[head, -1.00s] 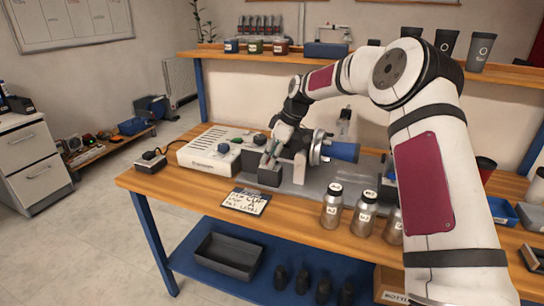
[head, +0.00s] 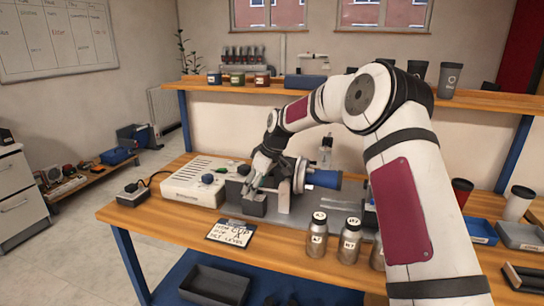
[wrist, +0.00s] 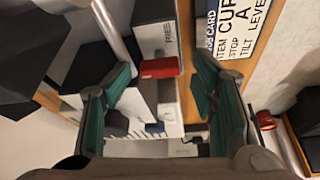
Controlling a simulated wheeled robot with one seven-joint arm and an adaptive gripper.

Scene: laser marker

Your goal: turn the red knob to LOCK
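The red knob (wrist: 160,67) shows in the wrist view as a short red bar on a pale block. It lies between my gripper's two teal fingers, with gaps on both sides. The word FREE is printed near it; I cannot make out a LOCK mark. My gripper (wrist: 163,74) is open and empty. In the head view my gripper (head: 254,183) is over the front of the marker fixture, beside the dark grey block (head: 252,206). The knob cannot be made out in the head view.
A white control box (head: 195,183) stands left of the fixture. A job card (head: 230,230) lies in front. Metal bottles (head: 317,236) stand to the right. A blue cylinder (head: 323,179) sticks out from the fixture. The bench's front left is mostly clear.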

